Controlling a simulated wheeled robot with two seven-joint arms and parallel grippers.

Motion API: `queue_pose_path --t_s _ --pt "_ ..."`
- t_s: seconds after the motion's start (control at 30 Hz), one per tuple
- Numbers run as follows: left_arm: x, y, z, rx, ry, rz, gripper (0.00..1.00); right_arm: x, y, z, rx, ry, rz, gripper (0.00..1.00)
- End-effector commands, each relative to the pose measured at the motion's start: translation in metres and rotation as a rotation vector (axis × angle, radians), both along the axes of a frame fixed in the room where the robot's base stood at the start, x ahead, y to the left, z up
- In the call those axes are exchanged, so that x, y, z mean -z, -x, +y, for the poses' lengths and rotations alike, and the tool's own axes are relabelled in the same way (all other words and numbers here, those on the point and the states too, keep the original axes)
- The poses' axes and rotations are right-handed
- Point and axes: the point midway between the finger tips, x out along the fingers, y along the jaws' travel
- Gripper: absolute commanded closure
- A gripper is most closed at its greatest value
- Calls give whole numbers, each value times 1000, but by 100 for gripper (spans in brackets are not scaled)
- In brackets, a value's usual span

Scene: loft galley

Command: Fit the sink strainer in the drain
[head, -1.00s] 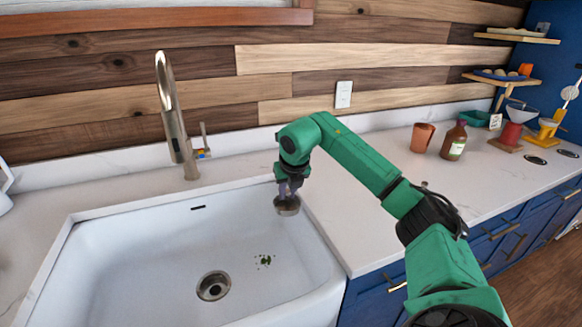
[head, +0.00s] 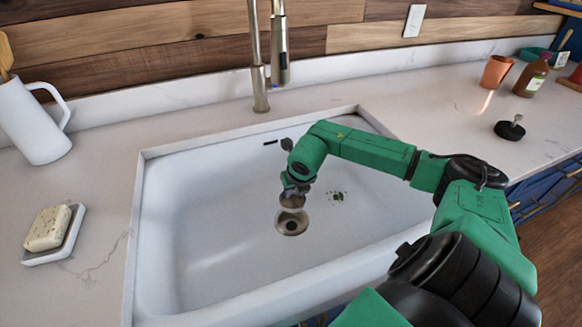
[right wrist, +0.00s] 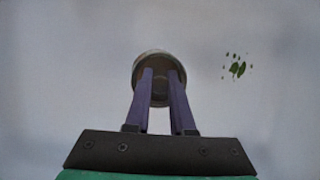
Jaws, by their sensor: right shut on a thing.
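My right gripper (head: 296,187) is over the white sink basin and is shut on the sink strainer (head: 292,199), a small round metal piece. In the right wrist view the strainer (right wrist: 152,66) shows at the tips of the two purple fingers (right wrist: 160,82). The drain (head: 291,223) is a metal ring with a dark centre in the basin floor. In the head view the strainer appears just above the drain's far edge. I cannot tell the exact gap between them. In the right wrist view I cannot make out the drain. My left gripper is not in view.
Green scraps (head: 337,196) lie in the sink (head: 190,225) right of the drain. The faucet (head: 260,75) stands behind the sink. A soap dish (head: 66,240) and white pitcher (head: 35,125) are on the left counter. A black stopper (head: 510,129), cup (head: 496,71) and brown bottle (head: 532,74) stand right.

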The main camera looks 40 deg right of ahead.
Motion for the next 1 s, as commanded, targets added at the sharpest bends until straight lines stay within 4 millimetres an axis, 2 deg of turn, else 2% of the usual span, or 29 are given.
queue_pose_path --t_s 0.27,1.0 --pt "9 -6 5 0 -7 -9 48 16 0 1 -1 -2 -1 100" --pt "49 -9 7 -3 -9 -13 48 82 0 0 -1 0 1 100"
